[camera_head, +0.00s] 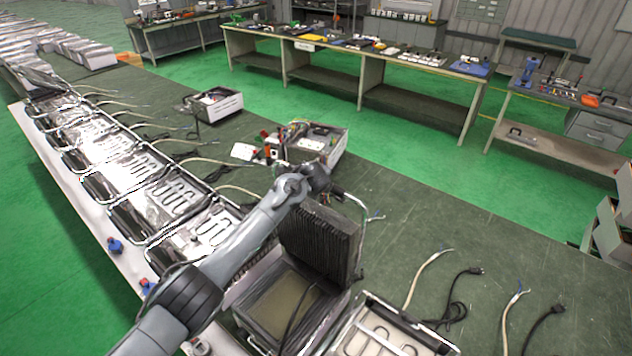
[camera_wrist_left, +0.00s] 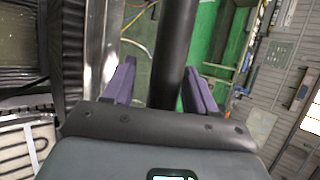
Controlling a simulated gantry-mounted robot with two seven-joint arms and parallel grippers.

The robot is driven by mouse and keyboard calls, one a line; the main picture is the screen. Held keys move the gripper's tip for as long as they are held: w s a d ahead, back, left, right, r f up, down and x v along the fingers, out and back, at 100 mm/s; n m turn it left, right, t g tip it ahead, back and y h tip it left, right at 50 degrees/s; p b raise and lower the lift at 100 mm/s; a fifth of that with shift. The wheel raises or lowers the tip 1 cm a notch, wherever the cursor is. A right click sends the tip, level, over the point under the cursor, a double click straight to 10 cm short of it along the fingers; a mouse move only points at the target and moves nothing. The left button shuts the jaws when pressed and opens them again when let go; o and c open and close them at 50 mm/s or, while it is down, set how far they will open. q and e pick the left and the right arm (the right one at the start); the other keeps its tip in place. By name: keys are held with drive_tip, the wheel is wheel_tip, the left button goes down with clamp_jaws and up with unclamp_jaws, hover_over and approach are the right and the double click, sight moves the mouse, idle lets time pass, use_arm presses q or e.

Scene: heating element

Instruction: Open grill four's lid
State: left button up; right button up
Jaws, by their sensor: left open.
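A grill (camera_head: 290,305) stands at the lower centre of the head view. Its dark ribbed lid (camera_head: 322,242) is raised, standing steeply above the base. No number shows on it, so I cannot tell whether it is grill four. A curved metal handle arm (camera_head: 357,212) shows at the lid's right. My left gripper (camera_head: 318,180) is at the lid's top edge, its fingers mostly hidden there. In the left wrist view, my left gripper's purple fingers (camera_wrist_left: 160,85) are open on both sides of a dark round bar (camera_wrist_left: 176,45), apparently the lid handle. My right gripper is out of view.
Several open grills with silver heating elements (camera_head: 160,190) line the bench to the left. Another grill base (camera_head: 385,335) is close on the right. A box of parts (camera_head: 318,142) stands behind the lid. Loose cables (camera_head: 455,305) lie on the right; green bench top (camera_head: 470,220) there is mostly clear.

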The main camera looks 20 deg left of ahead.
use_arm(q)
drive_tip(key=v, duration=0.9)
drive_tip(key=shift+s+r+b, duration=0.15)
drive_tip(key=shift+s+b, duration=0.1)
drive_tip(key=shift+b, duration=0.2)
drive_tip(key=shift+d, duration=0.1)
drive_tip(key=s+d+f+n+g+h+p, duration=0.1)
drive_tip(key=s+d+f+n+p, duration=0.2)
drive_tip(key=s+f, duration=0.65)
drive_tip(key=s+d+f+n+g+h+p, duration=0.1)
drive_tip(key=s+d+f+n+g, duration=0.15)
drive_tip(key=s+f+n, duration=0.7)
drive_tip(key=s+a+r+n+g+p, duration=0.1)
drive_tip(key=s+r+n, duration=0.1)
drive_tip(key=s, duration=1.2)
drive_tip(key=s+a+r+n+g+p, duration=0.1)
drive_tip(key=s+r+n, duration=0.1)
drive_tip(key=s, duration=1.3)
drive_tip(key=shift+n+h, duration=0.35)
drive_tip(key=shift+h, duration=0.05)
drive_tip(key=shift+w, duration=0.1)
